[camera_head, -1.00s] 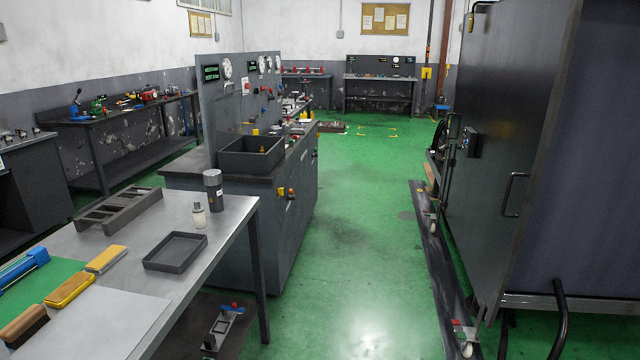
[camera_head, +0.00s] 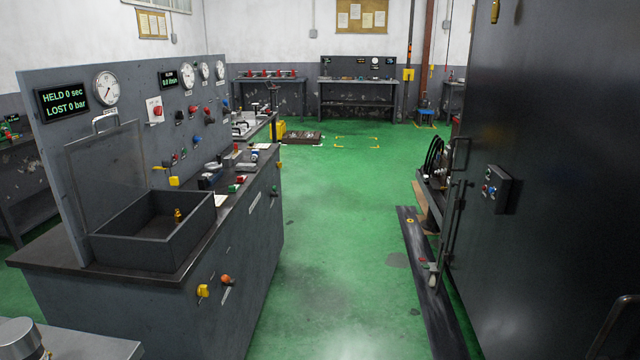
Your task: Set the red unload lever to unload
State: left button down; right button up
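The test bench (camera_head: 230,310) with an upright gauge panel (camera_head: 100,150) stands at the left. A red control on a white plate (camera_head: 157,110) sits on the panel, with smaller red knobs (camera_head: 193,109) to its right. An orange-red knob (camera_head: 226,280) and a yellow one (camera_head: 203,291) are on the bench's side face. I cannot tell which of these is the red unload lever, nor its setting. Neither of my grippers is in view.
A dark open box (camera_head: 150,255) is on the bench top. A large dark cabinet (camera_head: 560,150) fills the right side, with a long dark rail (camera_head: 430,270) on the floor beside it. The green floor (camera_head: 330,240) between them is clear.

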aim_at(210, 120)
jog(key=i+z, duration=0.1)
jog(key=i, duration=2.15)
jog(key=i+l+u, duration=0.35)
jog(key=i+u, duration=0.15)
jog(key=i, duration=0.2)
jog(key=i+l+u, duration=0.45)
jog(key=i+l, duration=0.2)
jog(key=i+l+u, duration=0.5)
jog(key=l, duration=0.3)
